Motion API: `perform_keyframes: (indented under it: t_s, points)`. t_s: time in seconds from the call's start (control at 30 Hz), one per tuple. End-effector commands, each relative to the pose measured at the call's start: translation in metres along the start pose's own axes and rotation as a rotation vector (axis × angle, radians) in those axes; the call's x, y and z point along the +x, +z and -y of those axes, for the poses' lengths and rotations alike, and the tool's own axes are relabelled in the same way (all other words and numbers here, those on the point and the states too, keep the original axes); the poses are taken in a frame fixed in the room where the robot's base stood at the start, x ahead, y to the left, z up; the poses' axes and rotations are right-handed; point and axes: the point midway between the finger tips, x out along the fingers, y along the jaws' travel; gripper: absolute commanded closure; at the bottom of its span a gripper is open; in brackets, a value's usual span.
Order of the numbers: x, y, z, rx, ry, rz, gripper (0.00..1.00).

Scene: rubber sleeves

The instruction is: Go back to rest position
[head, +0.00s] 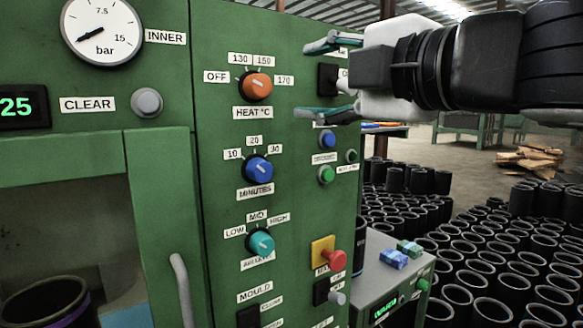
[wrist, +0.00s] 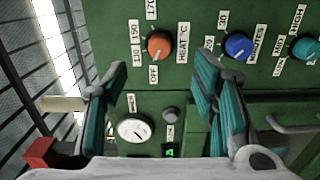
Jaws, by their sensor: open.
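My gripper (head: 315,78) is open in front of the green machine panel (head: 220,150), at the upper right in the head view. Its teal-padded fingers are apart, one above the other, with nothing seen between them. A black switch (head: 327,79) on the panel shows beyond the gap. In the wrist view the open gripper (wrist: 160,75) frames the panel, and the orange heat knob (wrist: 159,45) shows between and beyond the fingers. That heat knob (head: 256,86) is left of the gripper in the head view. Contact with the panel cannot be told.
A blue minutes knob (head: 258,169) and a teal knob (head: 260,243) sit below the heat knob. A red button (head: 334,261) juts from the panel. A grey cabinet (head: 385,275) and many black sleeves (head: 490,270) stand at the right.

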Motion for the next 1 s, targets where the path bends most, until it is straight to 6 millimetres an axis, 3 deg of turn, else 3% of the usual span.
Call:
perform_keyframes:
  t_s: [0.13, 0.23, 0.33, 0.47, 0.57, 0.7, 0.9, 1.0]
  points:
    - [-0.014, 0.04, 0.004, 0.174, 0.007, 0.179, 0.47]
    - [-0.037, 0.08, 0.023, 0.372, -0.004, 0.376, 0.47]
    - [-0.069, 0.112, 0.056, 0.585, -0.039, 0.58, 0.47]
    - [-0.119, 0.13, 0.114, 0.865, -0.118, 0.833, 0.47]
    - [-0.159, 0.122, 0.161, 1.083, -0.204, 1.012, 0.47]
    - [-0.206, 0.087, 0.215, 1.356, -0.347, 1.207, 0.47]
    - [-0.24, 0.037, 0.252, 1.592, -0.502, 1.34, 0.47]
    - [-0.244, 0.026, 0.257, 1.635, -0.534, 1.36, 0.47]
